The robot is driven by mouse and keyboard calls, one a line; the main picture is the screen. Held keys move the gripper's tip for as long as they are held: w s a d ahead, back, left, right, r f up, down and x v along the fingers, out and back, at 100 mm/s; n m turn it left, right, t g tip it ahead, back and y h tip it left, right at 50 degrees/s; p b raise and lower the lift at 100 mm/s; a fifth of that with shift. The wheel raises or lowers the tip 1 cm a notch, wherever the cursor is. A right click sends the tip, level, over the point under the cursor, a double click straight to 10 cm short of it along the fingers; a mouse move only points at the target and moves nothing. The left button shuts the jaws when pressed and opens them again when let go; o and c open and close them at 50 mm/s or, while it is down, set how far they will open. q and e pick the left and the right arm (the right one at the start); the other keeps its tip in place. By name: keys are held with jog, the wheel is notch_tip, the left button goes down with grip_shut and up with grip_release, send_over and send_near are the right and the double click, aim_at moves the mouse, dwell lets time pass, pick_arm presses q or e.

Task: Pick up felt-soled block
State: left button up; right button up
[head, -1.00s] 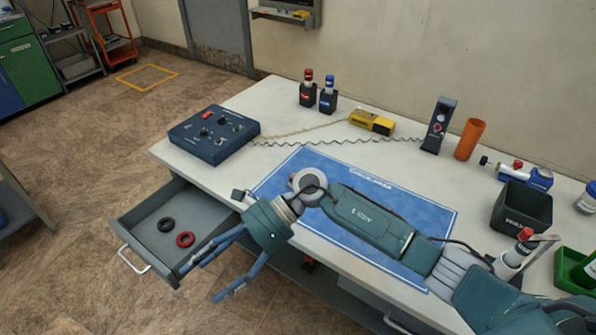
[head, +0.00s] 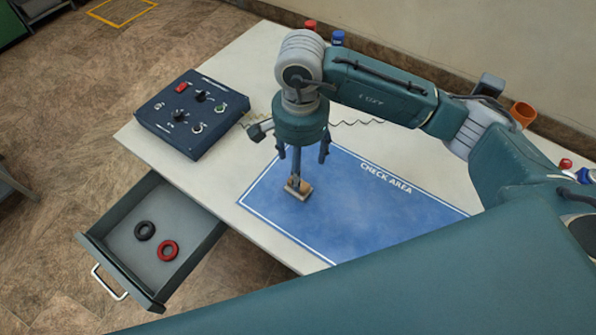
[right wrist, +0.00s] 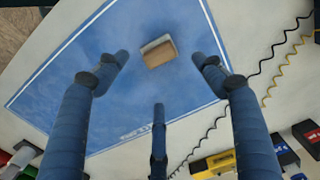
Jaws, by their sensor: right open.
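The felt-soled block (head: 298,188) is a small block with a tan part and a grey part. It lies on the blue check area mat (head: 390,212), near the mat's left side. My right gripper (head: 300,160) points down over it with its fingers spread. In the right wrist view the block (right wrist: 159,51) shows beyond and between the spread fingers of my right gripper (right wrist: 160,68), with mat visible on both sides of it. No finger visibly holds it. My left gripper is not in view.
An open drawer (head: 190,222) holds a black ring (head: 145,230) and a red ring (head: 168,250). A dark control box (head: 192,113) stands at the table's back left. In the right wrist view a yellow device (right wrist: 213,165) and coiled cords lie beyond the mat.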

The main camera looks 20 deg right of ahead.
jog(key=f, duration=0.1)
jog(key=s+f, duration=0.1)
jog(key=f, duration=0.1)
jog(key=shift+a+p, duration=0.15)
jog(key=shift+p, duration=0.15)
jog(key=shift+w+f, duration=0.1)
jog(key=shift+f, duration=0.25)
jog(key=f, duration=0.1)
jog(key=f+p, duration=0.1)
jog(key=f, duration=0.1)
jog(key=f+p, duration=0.1)
jog(key=shift+w+a+f, duration=0.15)
jog(key=shift+w+f, duration=0.05)
jog(key=shift+w, duration=0.05)
jog(key=shift+f, duration=0.3)
jog(key=shift+w+f, duration=0.1)
jog(key=shift+c, duration=0.7)
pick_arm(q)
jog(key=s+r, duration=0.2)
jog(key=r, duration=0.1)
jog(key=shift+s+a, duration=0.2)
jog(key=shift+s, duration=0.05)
pick_arm(e)
jog(key=c, duration=1.2)
